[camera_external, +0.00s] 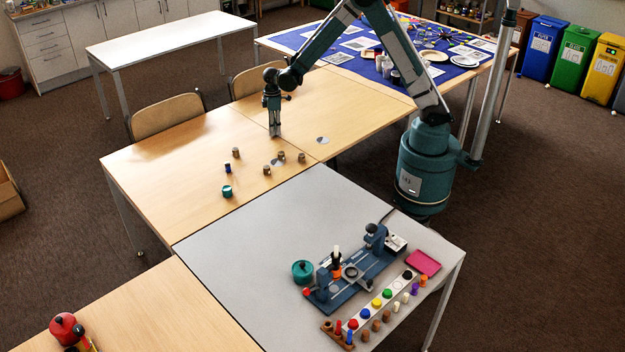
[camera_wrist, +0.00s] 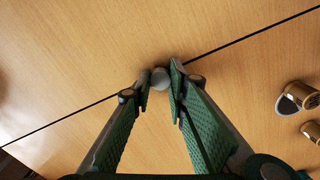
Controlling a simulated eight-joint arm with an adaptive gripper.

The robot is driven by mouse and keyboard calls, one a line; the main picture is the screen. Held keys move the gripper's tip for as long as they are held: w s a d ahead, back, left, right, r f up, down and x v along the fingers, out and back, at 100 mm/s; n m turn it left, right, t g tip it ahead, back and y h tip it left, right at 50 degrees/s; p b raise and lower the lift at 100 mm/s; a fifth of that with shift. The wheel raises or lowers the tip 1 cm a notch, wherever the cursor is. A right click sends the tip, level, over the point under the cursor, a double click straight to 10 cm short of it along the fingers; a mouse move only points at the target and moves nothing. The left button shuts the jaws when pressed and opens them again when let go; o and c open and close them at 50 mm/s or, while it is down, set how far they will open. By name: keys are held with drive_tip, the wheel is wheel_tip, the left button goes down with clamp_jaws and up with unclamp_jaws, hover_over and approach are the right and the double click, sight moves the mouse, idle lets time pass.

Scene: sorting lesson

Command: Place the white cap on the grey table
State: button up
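A small pale grey-white round thing, likely the white cap (camera_wrist: 160,79), shows between my fingertips in the wrist view, by the seam of the wooden tables. It is too small to make out in the external view. My gripper (camera_wrist: 159,82) points down with its fingers apart on either side of it; I cannot tell whether they touch it. In the external view my gripper (camera_external: 275,134) is low over the wooden table (camera_external: 180,165), close to the top. The grey table (camera_external: 235,235) stands in front of it, with much bare surface on its left.
Several small brown cylinders (camera_external: 302,158), a teal pot (camera_external: 227,191) and a dark blue piece (camera_external: 228,168) stand on the wooden table. The grey table's right part holds a blue fixture (camera_external: 345,292), a teal jar (camera_external: 302,271), coloured pieces and a pink pad (camera_external: 423,262).

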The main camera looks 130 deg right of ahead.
drive_tip(key=shift+f, duration=0.15)
drive_tip(key=o, duration=0.6)
wheel_tip(320, 180, up, 12)
drive_tip(key=p, duration=0.2)
drive_tip(key=shift+r+p, duration=0.2)
drive_tip(key=shift+p, duration=0.1)
idle(0.6)
